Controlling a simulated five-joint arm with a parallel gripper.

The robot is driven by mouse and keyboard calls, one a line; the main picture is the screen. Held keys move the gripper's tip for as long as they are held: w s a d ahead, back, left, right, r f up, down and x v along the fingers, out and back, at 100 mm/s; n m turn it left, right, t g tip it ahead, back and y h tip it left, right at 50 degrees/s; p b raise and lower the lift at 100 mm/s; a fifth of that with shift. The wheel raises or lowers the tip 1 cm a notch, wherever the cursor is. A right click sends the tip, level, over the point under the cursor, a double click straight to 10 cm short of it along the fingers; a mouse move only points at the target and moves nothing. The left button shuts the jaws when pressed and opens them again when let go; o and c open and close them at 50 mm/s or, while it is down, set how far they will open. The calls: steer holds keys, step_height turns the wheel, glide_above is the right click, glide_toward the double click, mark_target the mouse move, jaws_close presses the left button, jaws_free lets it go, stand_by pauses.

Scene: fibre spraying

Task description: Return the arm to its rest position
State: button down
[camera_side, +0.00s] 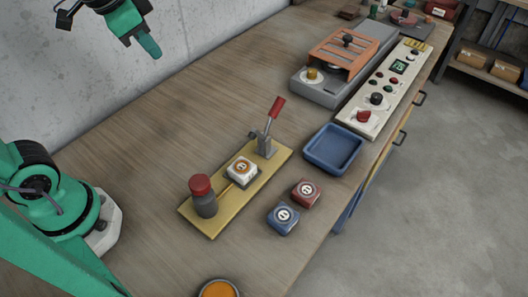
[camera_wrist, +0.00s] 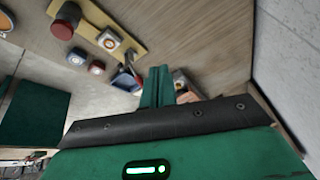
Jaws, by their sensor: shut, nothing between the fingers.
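My gripper (camera_side: 150,47) is at the upper left of the side view, raised beside the wall and well clear of the bench. Its green fingers are shut and empty, and they also show in the wrist view (camera_wrist: 157,86). Most of my arm is outside the side view. The brass plate (camera_side: 222,217) lies on the bench, bearing a grey sprayer with a red cap (camera_side: 202,190), a white block with an orange disc (camera_side: 242,170) and a red-handled lever (camera_side: 274,110). The plate (camera_wrist: 92,15) also shows in the wrist view.
A red block (camera_side: 306,193) and a blue block (camera_side: 283,217) sit beside the plate, near an empty blue tray (camera_side: 333,150). A grey machine with an orange top (camera_side: 340,60) and a control panel (camera_side: 385,92) stand farther back. The bench between wall and plate is clear.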

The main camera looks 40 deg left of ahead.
steer(key=s+a+f+n+t, duration=0.1)
steer(key=s+a+f+n, duration=0.1)
steer(key=s+f+n, duration=0.2)
steer(key=shift+s+n, duration=0.4)
steer(key=shift+s, duration=0.7)
